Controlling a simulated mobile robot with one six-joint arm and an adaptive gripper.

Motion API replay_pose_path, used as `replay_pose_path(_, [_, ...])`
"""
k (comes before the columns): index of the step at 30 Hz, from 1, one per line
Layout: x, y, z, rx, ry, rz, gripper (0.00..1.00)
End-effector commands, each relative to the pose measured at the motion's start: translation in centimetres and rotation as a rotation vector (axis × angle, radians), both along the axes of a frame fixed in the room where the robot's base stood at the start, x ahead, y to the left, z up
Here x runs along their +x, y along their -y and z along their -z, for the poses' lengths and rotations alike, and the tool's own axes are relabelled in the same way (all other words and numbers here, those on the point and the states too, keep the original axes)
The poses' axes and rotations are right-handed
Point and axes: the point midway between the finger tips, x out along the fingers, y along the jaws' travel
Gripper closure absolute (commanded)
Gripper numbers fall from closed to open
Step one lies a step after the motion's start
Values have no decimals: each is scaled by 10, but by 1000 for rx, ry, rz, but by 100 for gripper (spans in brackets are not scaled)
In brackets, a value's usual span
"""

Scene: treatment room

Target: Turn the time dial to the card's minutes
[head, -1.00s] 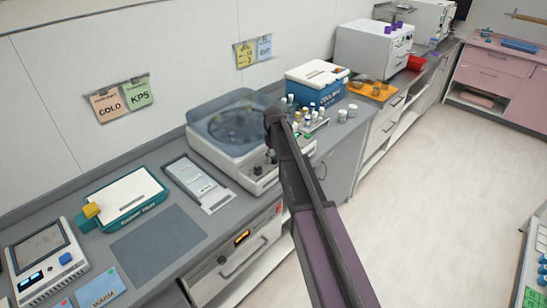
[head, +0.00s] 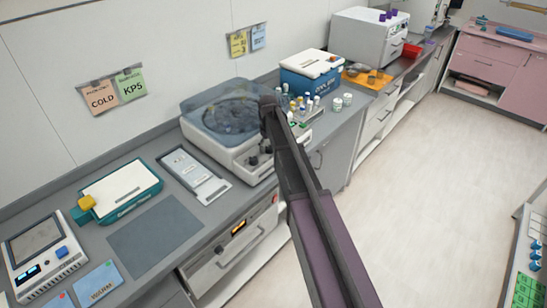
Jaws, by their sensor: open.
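A grey-white centrifuge (head: 235,160) with a clear domed lid stands on the counter, its lid down over the dark rotor. Two dark knobs show on its front, one lower (head: 253,160) and one higher (head: 265,148); I cannot tell which is the time dial, and their markings are too small to read. A yellow card (head: 238,44) and a blue card (head: 258,37) hang on the wall behind it; their text is too small to read surely. My arm crosses in front of the centrifuge's right side. My gripper is not visible.
Several small vials (head: 300,105) and a blue box (head: 311,75) stand right of the centrifuge. A grey panel (head: 193,175), a teal-and-white device (head: 120,190) and a dark mat (head: 155,235) lie left. COLD (head: 100,97) and KP5 (head: 131,83) cards hang on the wall.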

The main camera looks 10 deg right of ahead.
Motion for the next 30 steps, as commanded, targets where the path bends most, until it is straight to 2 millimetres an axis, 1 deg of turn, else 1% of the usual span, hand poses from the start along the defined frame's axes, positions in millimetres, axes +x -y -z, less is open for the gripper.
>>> replay_pose_path(5, [0,0,0,0,0,-24,18])
replay_pose_path(11, [0,0,0,0,0,-98,18])
replay_pose_path(30, [0,0,0,0,0,-506,18])
